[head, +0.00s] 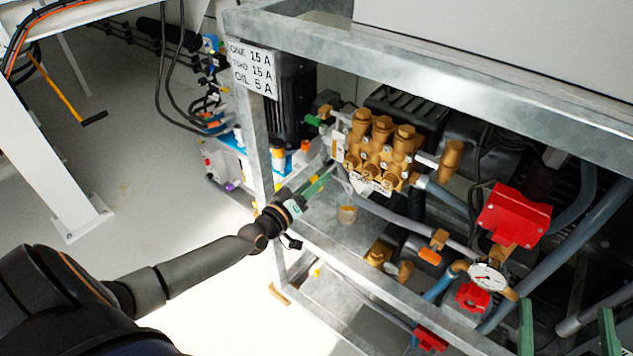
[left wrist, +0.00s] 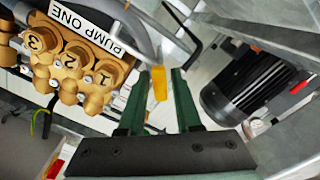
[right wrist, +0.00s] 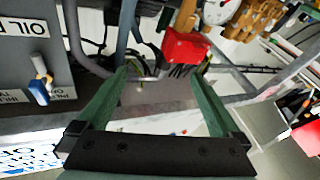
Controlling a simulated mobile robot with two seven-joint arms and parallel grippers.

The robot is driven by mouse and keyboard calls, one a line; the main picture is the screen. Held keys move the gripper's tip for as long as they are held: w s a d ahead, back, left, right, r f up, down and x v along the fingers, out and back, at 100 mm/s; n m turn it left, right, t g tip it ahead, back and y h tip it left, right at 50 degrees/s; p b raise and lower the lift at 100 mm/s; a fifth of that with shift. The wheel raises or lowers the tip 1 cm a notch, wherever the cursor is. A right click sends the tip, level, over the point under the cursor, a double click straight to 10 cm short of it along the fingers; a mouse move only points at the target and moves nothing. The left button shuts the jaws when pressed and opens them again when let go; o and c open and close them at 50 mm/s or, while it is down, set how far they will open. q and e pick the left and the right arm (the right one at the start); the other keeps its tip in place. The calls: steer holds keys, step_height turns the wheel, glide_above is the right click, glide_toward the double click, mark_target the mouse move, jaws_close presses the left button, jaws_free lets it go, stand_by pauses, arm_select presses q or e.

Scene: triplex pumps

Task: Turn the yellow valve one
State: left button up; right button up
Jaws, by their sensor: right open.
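The yellow valve handle (left wrist: 159,82) shows in the left wrist view beside the brass pump with the PUMP ONE label (left wrist: 92,28). My left gripper (left wrist: 158,74) is open, with one green finger on each side of the handle. I cannot tell whether either finger touches it. In the head view my left gripper (head: 322,180) reaches to the frame just left of the brass pump (head: 380,150); the handle is not clear there. My right gripper (head: 566,308) is open and empty at the lower right; its green fingers also show in the right wrist view (right wrist: 160,76).
A galvanized frame (head: 420,70) surrounds the pumps, with an upright post (head: 260,150) close to my left gripper. A red box (head: 515,213), a pressure gauge (head: 488,276) and a red knob (head: 472,297) are at the right. Hoses run between them. Open floor (head: 150,110) lies left.

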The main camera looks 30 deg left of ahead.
arm_select(q)
jaws_close()
stand_by(0.3)
steer(key=m+p, duration=0.2)
steer(key=m, duration=0.1)
steer(key=shift+r, duration=0.1)
steer(key=m+p, duration=0.2)
steer(key=m, duration=0.2)
steer(key=shift+m+p, duration=0.3)
arm_select(e)
steer(key=s+f+m+g+h, duration=0.1)
steer(key=s+f+g, duration=0.1)
steer(key=f, duration=0.5)
steer(key=s+f+m+g+h, duration=0.1)
steer(key=s+f+g, duration=0.2)
steer(key=f+g, duration=0.2)
steer(key=s+f+m+g+h, duration=0.1)
steer(key=s+f+g, duration=0.1)
steer(key=f, duration=0.9)
steer(key=shift+s+f+m+g+h, duration=0.15)
steer(key=shift+s+m+g+h, duration=0.2)
steer(key=shift+g, duration=0.55)
arm_select(q)
steer(key=shift+m, duration=0.4)
arm_select(e)
steer(key=shift+d, duration=0.1)
